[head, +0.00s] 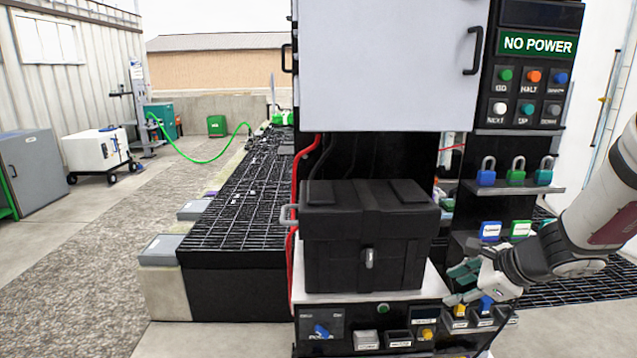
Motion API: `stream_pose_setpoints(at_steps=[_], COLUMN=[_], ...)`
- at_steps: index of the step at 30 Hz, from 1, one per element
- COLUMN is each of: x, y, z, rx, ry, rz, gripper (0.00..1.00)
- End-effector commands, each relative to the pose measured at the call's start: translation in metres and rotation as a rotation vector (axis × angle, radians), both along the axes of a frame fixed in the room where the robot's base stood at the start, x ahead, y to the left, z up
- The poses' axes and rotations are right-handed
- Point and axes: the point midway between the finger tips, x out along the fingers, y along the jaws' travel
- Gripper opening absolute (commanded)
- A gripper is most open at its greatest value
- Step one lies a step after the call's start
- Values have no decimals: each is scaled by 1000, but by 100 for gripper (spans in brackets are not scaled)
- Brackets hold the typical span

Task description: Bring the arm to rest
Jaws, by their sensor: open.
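My gripper (466,283) is at the lower right of the head view, at the end of my arm, which comes in from the right edge. Its fingers are open and I see nothing between them. It is just right of a black lidded tote (362,245) and above the front panel's right end. A blue knob (486,304) and a yellow knob (459,311) show just below the fingers. I cannot tell whether the fingers touch them.
A white cabinet (385,65) hangs above the tote. A panel reading NO POWER (538,45) stands at the right, over a shelf of padlocks (517,172). A black grated platform (235,205) lies left of the tote.

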Motion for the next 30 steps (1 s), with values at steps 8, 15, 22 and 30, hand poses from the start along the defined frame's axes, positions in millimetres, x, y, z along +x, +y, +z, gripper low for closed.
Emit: stream_pose_setpoints(at_steps=[8, 15, 22, 30], x=[-97, -200, -285, -323], y=[95, 126, 112, 91], z=[109, 158, 184, 195], rx=[-327, -657, -987, -1185], ry=[-146, -210, -198, -147], rz=[665, 1183, 1582, 1776], gripper=[41, 41, 41, 41])
